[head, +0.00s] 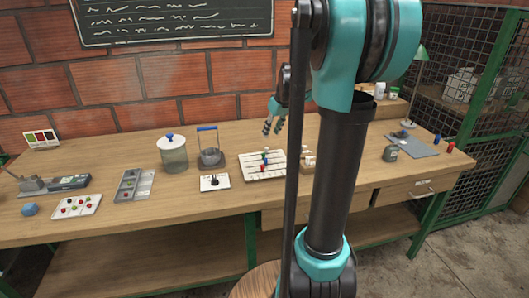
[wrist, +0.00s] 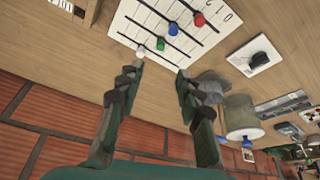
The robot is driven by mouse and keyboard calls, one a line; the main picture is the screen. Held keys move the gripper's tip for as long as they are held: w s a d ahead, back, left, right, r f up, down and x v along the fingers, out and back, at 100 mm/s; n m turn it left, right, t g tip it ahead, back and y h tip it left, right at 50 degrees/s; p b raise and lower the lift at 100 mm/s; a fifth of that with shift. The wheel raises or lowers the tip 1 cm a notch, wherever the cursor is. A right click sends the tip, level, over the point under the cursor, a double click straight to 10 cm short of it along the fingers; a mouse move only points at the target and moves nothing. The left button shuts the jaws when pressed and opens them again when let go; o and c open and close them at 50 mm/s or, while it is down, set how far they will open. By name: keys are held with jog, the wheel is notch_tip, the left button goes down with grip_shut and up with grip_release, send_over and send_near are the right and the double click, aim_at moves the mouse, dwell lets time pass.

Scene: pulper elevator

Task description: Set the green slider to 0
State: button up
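The white slider board (head: 247,168) lies on the workbench in the head view, with coloured knobs on dark tracks. It also shows at the top of the wrist view (wrist: 125,27). Printed marks at the board's right edge include what looks like a 0. My gripper (wrist: 157,75) is open and empty, apart from the knobs. In the head view my gripper (head: 272,130) hangs above and behind the board.
The brick wall (head: 150,80) rises behind the bench.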

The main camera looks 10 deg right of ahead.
aim_at(264, 154)
jog(key=x, duration=1.3)
jog(key=shift+w+f, duration=0.1)
grip_shut()
